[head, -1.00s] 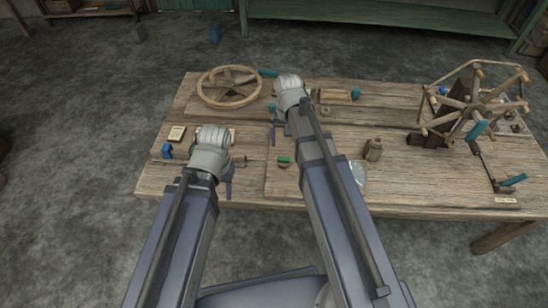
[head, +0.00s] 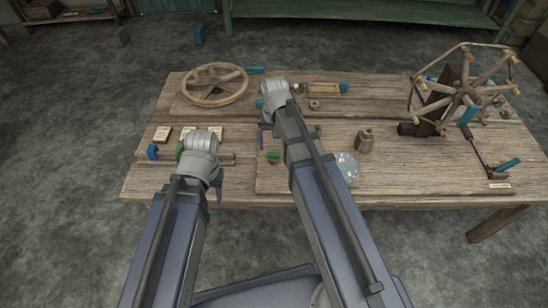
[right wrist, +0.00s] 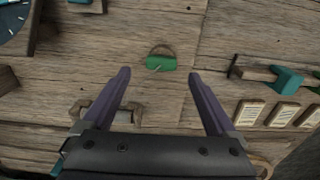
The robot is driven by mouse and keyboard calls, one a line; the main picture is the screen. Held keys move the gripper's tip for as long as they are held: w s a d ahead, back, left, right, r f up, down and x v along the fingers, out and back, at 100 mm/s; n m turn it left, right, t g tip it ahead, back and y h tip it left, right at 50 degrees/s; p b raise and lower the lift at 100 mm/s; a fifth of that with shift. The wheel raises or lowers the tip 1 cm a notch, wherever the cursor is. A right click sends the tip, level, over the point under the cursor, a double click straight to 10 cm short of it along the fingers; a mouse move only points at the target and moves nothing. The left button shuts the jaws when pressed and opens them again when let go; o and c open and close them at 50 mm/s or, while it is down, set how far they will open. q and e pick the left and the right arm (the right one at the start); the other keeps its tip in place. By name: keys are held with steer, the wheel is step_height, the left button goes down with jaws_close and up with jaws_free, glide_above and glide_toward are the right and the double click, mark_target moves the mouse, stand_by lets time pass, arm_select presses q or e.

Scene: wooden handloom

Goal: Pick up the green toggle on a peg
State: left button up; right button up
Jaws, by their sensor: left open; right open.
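In the right wrist view the green toggle (right wrist: 161,65) is a small green block with a brown loop or arch along one side. A peg under it cannot be made out. My right gripper (right wrist: 158,74) is open and empty above the table. The toggle shows between its purple fingertips and slightly beyond them. My left gripper (head: 218,190) is open near the table's front edge, its fingers partly hidden by its wrist.
A teal-green block (right wrist: 286,80) on a wooden bar and several pale cards (right wrist: 248,112) lie to the right in the wrist view. A dial (head: 347,168), a brown bottle (head: 364,140), a wooden wheel (head: 214,84) and a spoked winder (head: 465,95) are on the table (head: 420,180).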

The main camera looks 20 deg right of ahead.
mark_target(274, 154)
step_height(274, 154, down, 4)
steer(key=b, duration=0.3)
steer(key=shift+s+a+f, duration=0.1)
steer(key=shift+f, duration=0.05)
steer(key=c, duration=1.4)
steer(key=shift+r, duration=0.2)
step_height(274, 154, up, 10)
steer(key=p, duration=0.9)
steer(key=shift+p, duration=0.4)
steer(key=shift+f, duration=0.1)
